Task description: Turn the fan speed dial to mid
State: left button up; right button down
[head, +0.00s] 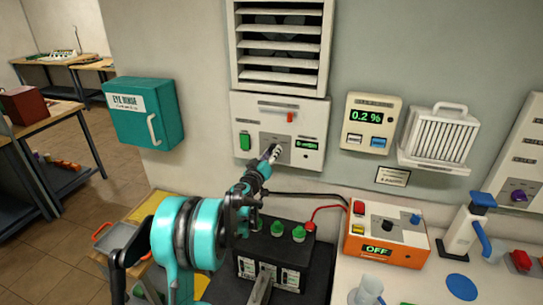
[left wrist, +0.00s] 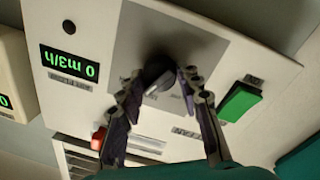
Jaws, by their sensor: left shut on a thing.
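The fan control panel (head: 310,110) is a white box on the wall under a louvred vent. Its fan speed dial (left wrist: 158,72) is a dark round knob on a grey plate, seen upside down in the left wrist view. My left gripper (head: 272,152) reaches up to the panel and is shut on the dial, one finger on each side; it also shows in the left wrist view (left wrist: 161,82). In the head view the gripper mostly hides the dial. The panel's display (left wrist: 70,64) reads 0 m3/h. The dial's scale marks are too blurred to read. My right gripper is not in view.
A meter (head: 371,122) reading 0.2 % hangs to the right. Below stand a black battery (head: 270,245) with green caps and an orange charger (head: 385,243) showing OFF. A teal eye rinse box (head: 145,112) hangs left.

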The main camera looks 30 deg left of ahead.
pick_arm(q)
jog(key=n+b, duration=0.1)
jog(key=n, duration=0.4)
dwell(0.5)
jog(key=o, duration=1.1)
jog(key=shift+o, duration=0.2)
jog(key=s+d, duration=0.2)
jog(key=s, duration=0.9)
jog(key=shift+s+d+f, duration=0.15)
jog(key=shift+s+f, duration=0.2)
